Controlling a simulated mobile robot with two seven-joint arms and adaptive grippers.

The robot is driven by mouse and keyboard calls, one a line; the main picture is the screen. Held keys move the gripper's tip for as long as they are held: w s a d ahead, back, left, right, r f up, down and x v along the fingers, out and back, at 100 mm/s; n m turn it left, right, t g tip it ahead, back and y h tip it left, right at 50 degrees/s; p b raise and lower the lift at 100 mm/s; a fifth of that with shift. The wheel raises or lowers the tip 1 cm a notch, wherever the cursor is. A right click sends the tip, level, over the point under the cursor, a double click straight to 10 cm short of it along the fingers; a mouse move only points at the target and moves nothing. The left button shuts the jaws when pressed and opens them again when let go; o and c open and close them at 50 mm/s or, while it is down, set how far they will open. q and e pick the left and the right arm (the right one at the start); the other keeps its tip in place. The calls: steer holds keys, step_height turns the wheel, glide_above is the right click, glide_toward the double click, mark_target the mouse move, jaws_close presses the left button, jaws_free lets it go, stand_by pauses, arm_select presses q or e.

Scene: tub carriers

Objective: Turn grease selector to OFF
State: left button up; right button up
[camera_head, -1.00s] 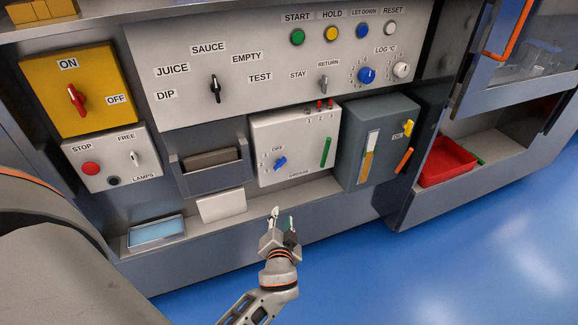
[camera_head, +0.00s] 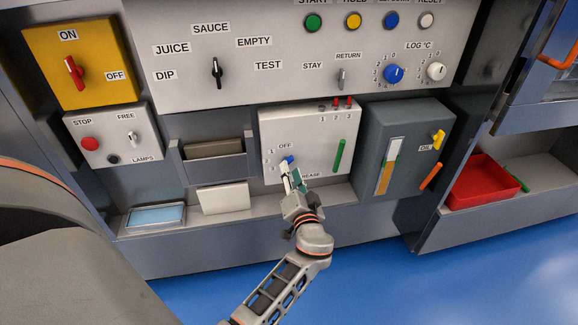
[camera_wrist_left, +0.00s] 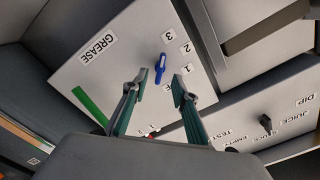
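The grease selector is a small blue knob (camera_head: 289,160) on a white box (camera_head: 309,120) marked OFF and GREASE. In the left wrist view the blue knob (camera_wrist_left: 160,67) stands nearly upright in the picture, near the numerals 1, 2 and 3; I cannot tell which mark it points at. My left gripper (camera_head: 291,174) is in front of the box, just below the knob, and partly covers it. In the wrist view the left gripper (camera_wrist_left: 159,88) has its fingers apart, with the knob beyond the gap and nothing between the fingertips. My right gripper is not in view.
A green bar (camera_head: 339,156) and small red parts are on the same box. A grey box (camera_head: 377,132) with an orange lever (camera_head: 430,177) stands to its right, and a grey holder (camera_head: 213,168) to its left. A ledge (camera_head: 265,207) runs below.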

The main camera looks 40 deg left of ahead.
arm_select(q)
steer(key=x, duration=0.3)
steer(key=shift+w+a+f, duration=0.1)
steer(key=shift+w+a, duration=0.05)
steer(key=shift+w, duration=0.05)
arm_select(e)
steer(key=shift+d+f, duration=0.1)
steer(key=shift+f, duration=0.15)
arm_select(q)
jaws_close()
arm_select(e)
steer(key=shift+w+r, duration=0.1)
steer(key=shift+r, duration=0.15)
